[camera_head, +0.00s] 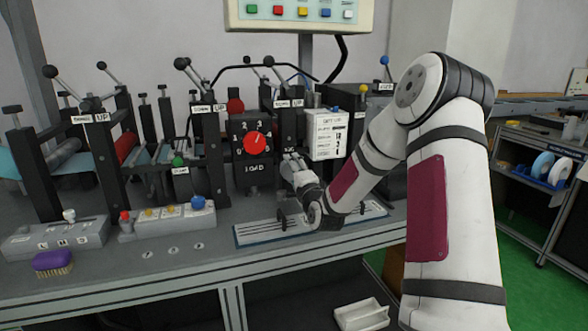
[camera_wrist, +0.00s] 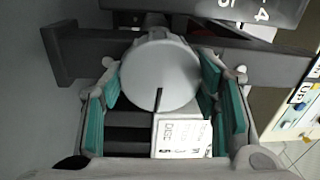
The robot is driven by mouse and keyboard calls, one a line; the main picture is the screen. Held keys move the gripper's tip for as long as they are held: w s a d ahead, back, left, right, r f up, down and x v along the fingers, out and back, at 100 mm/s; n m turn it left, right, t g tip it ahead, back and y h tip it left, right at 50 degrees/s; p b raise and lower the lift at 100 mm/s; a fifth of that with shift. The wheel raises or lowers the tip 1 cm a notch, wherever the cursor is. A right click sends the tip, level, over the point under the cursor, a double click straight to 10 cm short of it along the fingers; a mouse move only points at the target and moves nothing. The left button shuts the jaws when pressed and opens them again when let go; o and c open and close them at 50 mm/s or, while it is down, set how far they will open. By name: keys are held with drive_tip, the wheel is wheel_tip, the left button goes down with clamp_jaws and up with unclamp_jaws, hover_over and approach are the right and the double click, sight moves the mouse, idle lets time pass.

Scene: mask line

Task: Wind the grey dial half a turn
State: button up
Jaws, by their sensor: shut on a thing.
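The grey dial (camera_wrist: 160,72) is a round, light grey knob in the wrist view. A dark mark on it points down toward a white label (camera_wrist: 182,137) reading "DISC". My gripper (camera_wrist: 161,84) is shut on the dial, with teal pads at its left and right sides. In the head view my gripper (camera_head: 293,165) reaches the machine's front, just right of the red dial. The grey dial cannot be made out there, behind my gripper.
A red dial (camera_head: 254,143) on a black "LOAD" box is close on the left. A white box (camera_head: 326,135) with a printed label is close on the right. Dark frame bars (camera_wrist: 80,55) pass behind the grey dial. A flat grey plate (camera_head: 262,232) lies on the bench below.

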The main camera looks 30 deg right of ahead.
drive_tip(key=shift+m, duration=0.6)
drive_tip(key=o, duration=1.1)
drive_tip(key=v, duration=1.2)
